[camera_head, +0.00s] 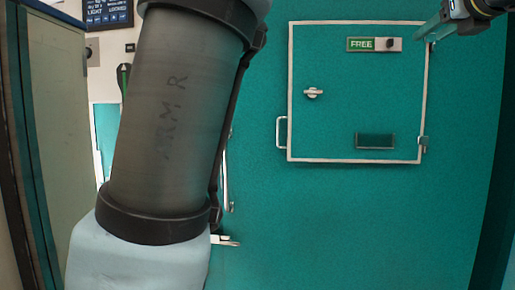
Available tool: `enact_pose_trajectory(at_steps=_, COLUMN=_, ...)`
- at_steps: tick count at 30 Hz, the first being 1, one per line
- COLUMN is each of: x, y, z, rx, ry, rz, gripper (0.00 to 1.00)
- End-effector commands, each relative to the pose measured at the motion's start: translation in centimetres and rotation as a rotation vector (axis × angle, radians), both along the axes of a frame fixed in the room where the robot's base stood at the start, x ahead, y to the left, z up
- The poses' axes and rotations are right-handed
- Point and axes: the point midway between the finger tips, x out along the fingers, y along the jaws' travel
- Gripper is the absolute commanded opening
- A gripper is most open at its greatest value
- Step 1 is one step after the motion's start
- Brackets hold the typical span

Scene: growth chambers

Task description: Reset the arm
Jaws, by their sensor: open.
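My gripper (432,28) shows at the top right corner, partly cut off by the frame edge. It is open, and I see nothing held in it. It is in front of the upper right corner of a square, pale-framed hatch (340,90) in a teal wall or door. A large link of my arm, marked "ARM R", fills the left middle of the view and hides what is behind it.
The hatch has a "FREE" sign (361,44), a small latch (313,93) and a side handle (282,132). A metal door handle (226,178) is partly behind my arm. A dark display panel (107,13) is at top left. The lower right teal surface is bare.

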Motion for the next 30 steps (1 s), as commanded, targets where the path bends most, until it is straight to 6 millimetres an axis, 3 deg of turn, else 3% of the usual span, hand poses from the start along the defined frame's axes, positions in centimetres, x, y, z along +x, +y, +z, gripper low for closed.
enact_pose_trajectory(at_steps=8, x=4.5, y=3.1, z=-6.8, rx=-0.097, ry=0.165, rz=0.079, gripper=0.5)
enact_pose_trajectory(at_steps=11, x=6.5, y=5.1, z=-10.3, rx=-0.162, ry=0.252, rz=0.136, gripper=0.5)
enact_pose_trajectory(at_steps=14, x=8.7, y=8.3, z=-15.1, rx=-0.262, ry=0.366, rz=0.228, gripper=0.5)
enact_pose_trajectory(at_steps=18, x=10.8, y=14.5, z=-23.1, rx=-0.474, ry=0.545, rz=0.431, gripper=0.5)
enact_pose_trajectory(at_steps=22, x=11.0, y=20.9, z=-30.2, rx=-0.728, ry=0.68, rz=0.678, gripper=0.5)
enact_pose_trajectory(at_steps=26, x=9.4, y=27.5, z=-36.9, rx=-1.042, ry=0.762, rz=0.995, gripper=0.5)
enact_pose_trajectory(at_steps=30, x=6.1, y=34.0, z=-42.9, rx=-1.435, ry=0.744, rz=1.393, gripper=0.5)
